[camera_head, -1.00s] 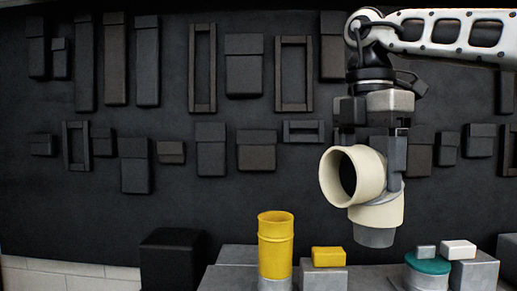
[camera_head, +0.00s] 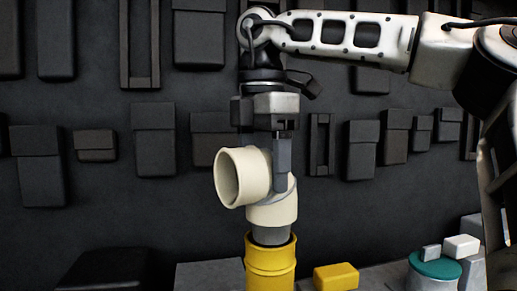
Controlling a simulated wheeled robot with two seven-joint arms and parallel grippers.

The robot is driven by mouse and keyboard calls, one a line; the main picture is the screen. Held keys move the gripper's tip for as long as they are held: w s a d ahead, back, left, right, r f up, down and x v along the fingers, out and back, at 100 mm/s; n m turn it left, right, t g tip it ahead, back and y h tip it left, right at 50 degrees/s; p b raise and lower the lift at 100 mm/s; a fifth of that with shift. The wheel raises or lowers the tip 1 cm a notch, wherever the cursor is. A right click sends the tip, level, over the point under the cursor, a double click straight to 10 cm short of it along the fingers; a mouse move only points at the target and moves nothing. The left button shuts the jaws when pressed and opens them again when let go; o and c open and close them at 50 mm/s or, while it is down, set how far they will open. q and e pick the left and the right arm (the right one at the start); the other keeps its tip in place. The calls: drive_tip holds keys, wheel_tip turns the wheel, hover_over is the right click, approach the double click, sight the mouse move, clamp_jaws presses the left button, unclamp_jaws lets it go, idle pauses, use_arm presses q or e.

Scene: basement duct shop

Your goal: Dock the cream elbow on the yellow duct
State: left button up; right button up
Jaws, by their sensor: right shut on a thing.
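The cream elbow (camera_head: 272,211) is in my right gripper (camera_head: 271,175), which is shut on it from above. One finger shows on its right side; the other is hidden behind the elbow. Its wide round opening (camera_head: 228,178) faces left and toward me. Its grey lower end (camera_head: 270,235) points down, upright, at the mouth of the yellow duct (camera_head: 270,268). The duct's dark inside shows around the grey end, which looks centred at or just inside the rim. How deep it sits I cannot tell. My left gripper is not in view.
A yellow block (camera_head: 336,277) lies right of the duct. Farther right, a teal-topped round stand (camera_head: 435,266) has a small grey block (camera_head: 431,252) and a white block (camera_head: 461,246) by it. A black box (camera_head: 105,270) is at lower left. Dark panels cover the wall behind.

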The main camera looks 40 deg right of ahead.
sight(261, 187)
drive_tip(key=shift+w+f, duration=0.1)
drive_tip(key=shift+f, duration=1.15)
drive_tip(key=shift+f+b, duration=0.45)
drive_tip(key=shift+f, duration=0.05)
idle(0.6)
drive_tip(key=o, duration=0.8)
drive_tip(key=shift+r, duration=0.1)
drive_tip(key=shift+r+p, duration=0.5)
drive_tip(key=shift+r, duration=4.9)
